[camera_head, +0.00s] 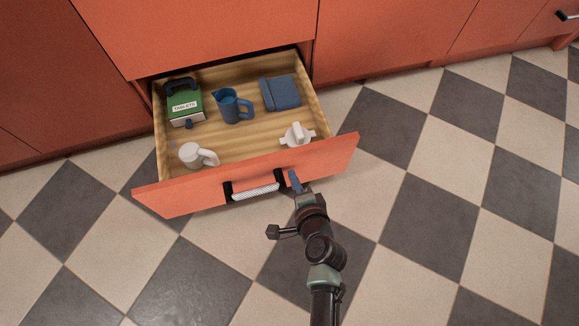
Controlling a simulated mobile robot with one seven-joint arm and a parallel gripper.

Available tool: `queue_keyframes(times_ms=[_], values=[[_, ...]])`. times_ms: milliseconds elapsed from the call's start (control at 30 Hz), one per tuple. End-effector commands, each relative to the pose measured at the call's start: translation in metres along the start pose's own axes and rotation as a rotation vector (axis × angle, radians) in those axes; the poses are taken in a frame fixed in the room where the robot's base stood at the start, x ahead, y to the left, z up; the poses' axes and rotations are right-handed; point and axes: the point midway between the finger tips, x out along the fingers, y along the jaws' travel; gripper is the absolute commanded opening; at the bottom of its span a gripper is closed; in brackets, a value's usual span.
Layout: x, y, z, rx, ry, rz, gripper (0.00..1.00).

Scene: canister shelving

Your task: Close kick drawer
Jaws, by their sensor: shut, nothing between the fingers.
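The kick drawer (335,152) stands pulled out at floor level below the orange cabinets, with an orange front and a wooden inside. Its handle (255,189) has a pale textured bar between two dark mounts on the front. My gripper (294,180) is shut and empty. Its blue fingertips are at the outer face of the drawer front, just right of the handle. I cannot tell whether they touch the front.
Orange cabinet fronts (390,35) run along the back on both sides of the drawer. A dark handle (567,15) shows at the upper right. The checkered floor (430,215) is clear in front and to both sides.

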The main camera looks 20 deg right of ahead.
Motion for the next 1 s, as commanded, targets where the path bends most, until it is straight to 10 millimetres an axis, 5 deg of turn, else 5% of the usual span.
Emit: queue_keyframes(times_ms=[233,767,1000], values=[[0.029,-0.016,-0.001,-0.001,0.001,-0.001,0.0],[0.034,-0.021,0.0,-0.001,0.001,0.0,0.0],[0.052,-0.033,0.0,-0.004,-0.001,-0.002,0.0]])
